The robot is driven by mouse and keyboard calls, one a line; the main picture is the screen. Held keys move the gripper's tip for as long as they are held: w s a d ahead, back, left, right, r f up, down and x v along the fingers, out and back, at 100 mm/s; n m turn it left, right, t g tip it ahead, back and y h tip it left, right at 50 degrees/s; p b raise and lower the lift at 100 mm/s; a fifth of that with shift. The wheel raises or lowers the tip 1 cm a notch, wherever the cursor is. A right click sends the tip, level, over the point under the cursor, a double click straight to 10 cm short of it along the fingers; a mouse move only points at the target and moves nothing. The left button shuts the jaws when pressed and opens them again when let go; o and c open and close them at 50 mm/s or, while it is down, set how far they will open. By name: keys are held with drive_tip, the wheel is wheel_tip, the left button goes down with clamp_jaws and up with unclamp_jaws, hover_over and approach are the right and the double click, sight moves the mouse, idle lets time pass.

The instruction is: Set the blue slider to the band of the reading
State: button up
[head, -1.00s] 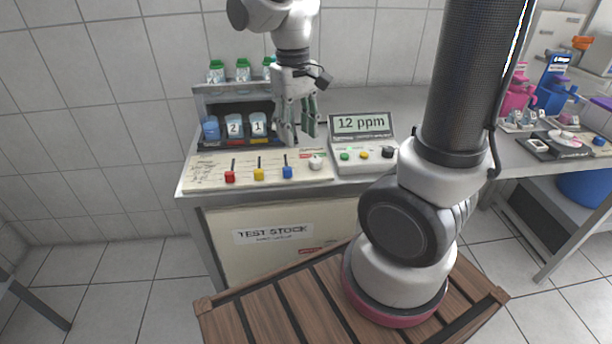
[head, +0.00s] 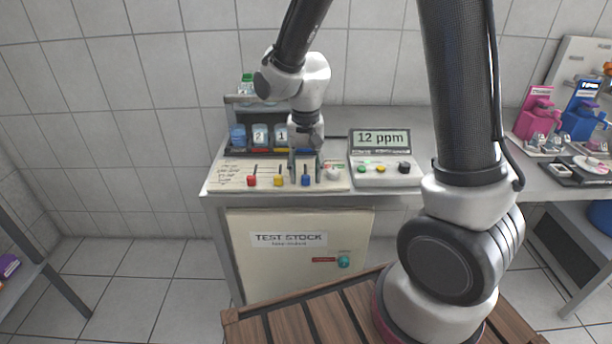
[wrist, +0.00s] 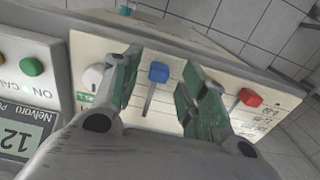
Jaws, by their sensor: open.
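The blue slider (head: 305,181) is a small blue knob at the front end of its slot on the cream panel (head: 222,180). It also shows in the wrist view (wrist: 158,72), between my fingers, with the slot running away from it. My gripper (head: 305,168) is open over the panel, its fingers on either side of the blue slider's slot. No finger clearly touches the knob. The meter display (head: 381,139) reads 12 ppm. In the wrist view part of the display (wrist: 18,140) shows 12.
A red slider (head: 252,181) and a yellow slider (head: 278,181) stand left of the blue one. A white knob (head: 333,174) is close on its right. Numbered containers (head: 260,135) stand behind the panel. The meter's buttons (head: 380,169) are farther right.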

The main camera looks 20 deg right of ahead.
drive_tip(key=shift+f, duration=0.95)
clamp_jaws()
drive_tip(key=shift+w+d, duration=0.2)
drive_tip(key=shift+w, duration=0.35)
drive_tip(key=shift+w+d, duration=0.15)
drive_tip(key=shift+w, duration=0.4)
unclamp_jaws()
wheel_tip(320, 180, up, 12)
